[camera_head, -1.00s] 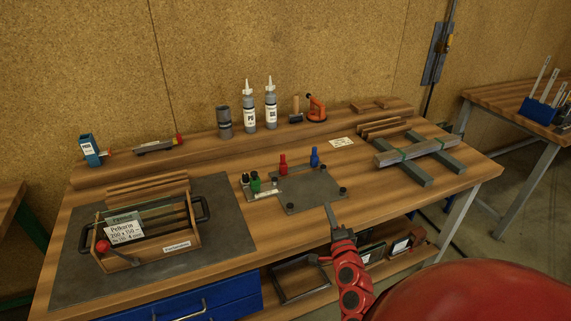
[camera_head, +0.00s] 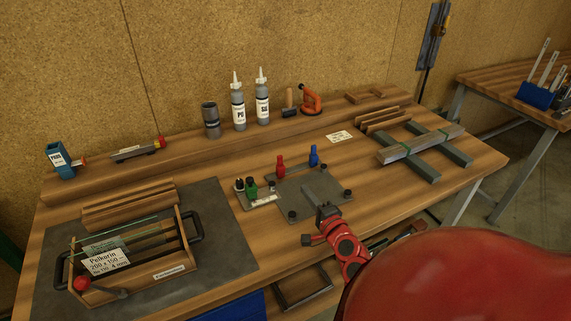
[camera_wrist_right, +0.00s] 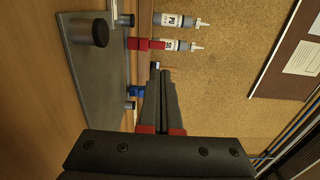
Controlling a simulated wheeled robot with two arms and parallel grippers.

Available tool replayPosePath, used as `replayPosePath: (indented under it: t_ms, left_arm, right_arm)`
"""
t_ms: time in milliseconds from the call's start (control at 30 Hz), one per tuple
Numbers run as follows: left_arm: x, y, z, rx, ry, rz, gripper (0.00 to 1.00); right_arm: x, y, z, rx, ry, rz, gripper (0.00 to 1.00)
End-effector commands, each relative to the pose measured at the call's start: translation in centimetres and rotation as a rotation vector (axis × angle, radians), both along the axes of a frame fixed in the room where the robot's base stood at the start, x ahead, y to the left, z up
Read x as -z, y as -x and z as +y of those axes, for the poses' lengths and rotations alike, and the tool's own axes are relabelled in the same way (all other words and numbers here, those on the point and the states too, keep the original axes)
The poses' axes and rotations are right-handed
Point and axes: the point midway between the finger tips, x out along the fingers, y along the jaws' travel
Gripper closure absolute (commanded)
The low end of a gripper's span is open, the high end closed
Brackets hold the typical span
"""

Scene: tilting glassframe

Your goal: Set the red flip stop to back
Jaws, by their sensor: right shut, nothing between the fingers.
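The red flip stop (camera_head: 281,168) stands upright at the back edge of the grey plate (camera_head: 318,182), left of the blue flip stop (camera_head: 314,157). In the right wrist view, which is turned sideways, the red stop (camera_wrist_right: 148,44) and the blue stop (camera_wrist_right: 137,91) stick out from the plate (camera_wrist_right: 93,75). My right gripper (camera_head: 325,212) is at the plate's front edge, apart from the red stop. Its fingers (camera_wrist_right: 161,76) are together and empty, and they hide part of the view behind them. My left gripper is not in view.
A green piece (camera_head: 252,189) stands left of the plate. Black knobs (camera_head: 347,194) sit on the plate.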

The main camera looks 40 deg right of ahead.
Motion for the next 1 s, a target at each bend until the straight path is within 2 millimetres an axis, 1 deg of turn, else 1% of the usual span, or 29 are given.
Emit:
replayPosePath:
  t_ms: [167,267,500,700,833,1000]
  left_arm:
    - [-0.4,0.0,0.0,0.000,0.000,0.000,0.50]
    - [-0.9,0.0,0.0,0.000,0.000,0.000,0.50]
    - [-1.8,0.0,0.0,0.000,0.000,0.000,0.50]
    - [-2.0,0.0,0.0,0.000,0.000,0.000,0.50]
    - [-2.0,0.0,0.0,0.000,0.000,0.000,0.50]
    - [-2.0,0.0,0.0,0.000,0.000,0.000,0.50]
  right_arm:
    - [-0.3,-1.2,-0.2,-0.004,0.002,-0.001,1.00]
    - [-0.3,-2.8,-0.5,-0.003,0.000,-0.001,1.00]
    - [-0.4,-7.9,-1.8,-0.003,0.000,-0.002,1.00]
    - [-0.2,-11.3,-2.7,-0.001,0.000,-0.001,1.00]
    - [-0.1,-12.7,-3.0,0.000,-0.001,-0.001,1.00]
    - [-0.1,-13.6,-3.2,-0.001,0.000,-0.001,1.00]
